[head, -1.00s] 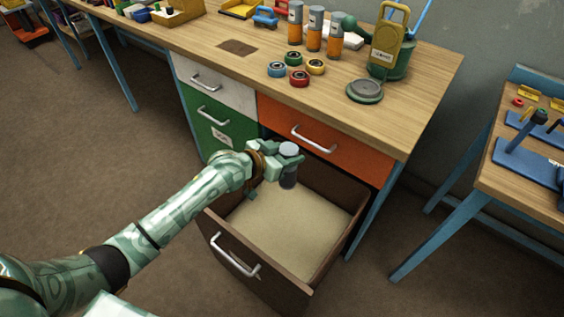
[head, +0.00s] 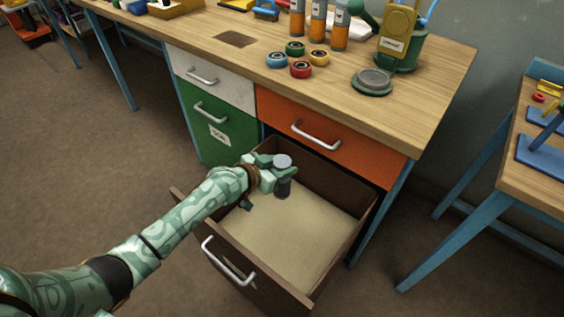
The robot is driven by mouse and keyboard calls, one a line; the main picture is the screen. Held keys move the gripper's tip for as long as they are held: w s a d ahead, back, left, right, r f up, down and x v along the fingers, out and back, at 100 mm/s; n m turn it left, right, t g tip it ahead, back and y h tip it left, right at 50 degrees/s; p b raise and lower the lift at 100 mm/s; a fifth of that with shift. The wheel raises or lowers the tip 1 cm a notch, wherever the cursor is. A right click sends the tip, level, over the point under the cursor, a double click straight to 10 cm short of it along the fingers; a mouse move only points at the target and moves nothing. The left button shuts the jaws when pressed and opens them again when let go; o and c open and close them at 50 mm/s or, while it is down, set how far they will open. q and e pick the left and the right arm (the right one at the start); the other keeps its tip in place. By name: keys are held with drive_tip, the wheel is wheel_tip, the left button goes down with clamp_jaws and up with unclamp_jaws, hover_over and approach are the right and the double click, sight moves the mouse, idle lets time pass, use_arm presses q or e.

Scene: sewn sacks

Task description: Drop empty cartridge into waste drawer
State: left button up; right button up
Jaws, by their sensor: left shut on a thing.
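The empty cartridge (head: 283,181) is a dark grey cylinder with a lighter grey cap. My left gripper (head: 278,176) is shut on it and holds it upright over the open waste drawer (head: 262,282). The drawer is brown, pulled out below the bench, with a pale, sand-coloured bottom that looks empty. The cartridge's lower end is inside the drawer's outline, near its back left; I cannot tell whether it touches the bottom. The gripper's fingers partly hide the cartridge's side. My right gripper is not in view.
Above the open drawer is a shut orange drawer (head: 330,136). A white drawer (head: 212,78) and a green one (head: 215,125) are shut at left. The bench top (head: 420,105) holds orange-and-grey cartridges (head: 317,28), coloured rings (head: 301,69) and a green dish (head: 372,83). Another bench stands at right.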

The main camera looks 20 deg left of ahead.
use_arm(q)
drive_tip(key=shift+r, duration=0.1)
drive_tip(key=o, duration=1.3)
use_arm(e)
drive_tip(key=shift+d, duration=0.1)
use_arm(q)
drive_tip(key=shift+s, duration=0.1)
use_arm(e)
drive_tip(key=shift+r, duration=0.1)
use_arm(q)
drive_tip(key=shift+s+a+r, duration=0.2)
drive_tip(key=p+v, duration=0.6)
drive_tip(key=v, duration=0.9)
drive_tip(key=shift+s+a, duration=0.15)
drive_tip(key=shift+s, duration=0.15)
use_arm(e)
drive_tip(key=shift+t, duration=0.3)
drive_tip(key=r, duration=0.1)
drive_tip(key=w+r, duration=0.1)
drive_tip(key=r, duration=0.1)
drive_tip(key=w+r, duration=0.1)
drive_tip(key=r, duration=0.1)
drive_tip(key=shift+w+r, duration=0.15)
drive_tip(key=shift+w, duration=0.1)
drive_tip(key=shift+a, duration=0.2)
